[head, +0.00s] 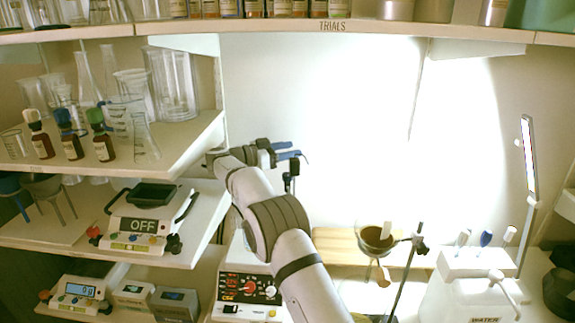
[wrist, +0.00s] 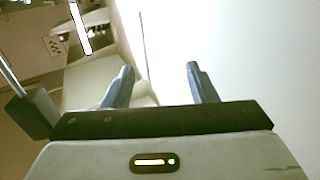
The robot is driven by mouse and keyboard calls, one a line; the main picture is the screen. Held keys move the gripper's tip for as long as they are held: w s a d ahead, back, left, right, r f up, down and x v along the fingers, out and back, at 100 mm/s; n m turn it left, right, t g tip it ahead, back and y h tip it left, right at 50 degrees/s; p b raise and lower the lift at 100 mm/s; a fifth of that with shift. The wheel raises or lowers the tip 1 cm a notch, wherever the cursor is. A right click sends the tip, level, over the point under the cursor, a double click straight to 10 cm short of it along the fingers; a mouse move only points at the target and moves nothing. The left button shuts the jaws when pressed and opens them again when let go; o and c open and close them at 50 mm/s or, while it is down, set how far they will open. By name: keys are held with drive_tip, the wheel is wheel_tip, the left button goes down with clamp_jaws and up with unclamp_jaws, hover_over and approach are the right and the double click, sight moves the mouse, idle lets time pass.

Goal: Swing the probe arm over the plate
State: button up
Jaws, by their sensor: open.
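My gripper (head: 297,156) is raised in front of the bright back wall, with its blue fingers pointing right. In the wrist view the two fingers (wrist: 160,72) stand apart with nothing between them. A dark clamp on a thin upright rod (head: 290,178) shows just below the fingers; it may belong to the probe arm, and I cannot tell whether it touches them. A white unit with red displays and knobs (head: 248,288) stands below, partly behind my arm. Its plate is hidden by my arm. A dark block with a thin rod (wrist: 34,113) is left of the fingers in the wrist view.
A stand with a round glass vessel (head: 375,238) is right of my arm, beside a wooden board (head: 335,243). A white water container (head: 470,290) stands at the right. Shelves at the left hold glassware, dropper bottles (head: 71,140) and a scale marked OFF (head: 140,228).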

drive_tip(key=shift+r, duration=0.3)
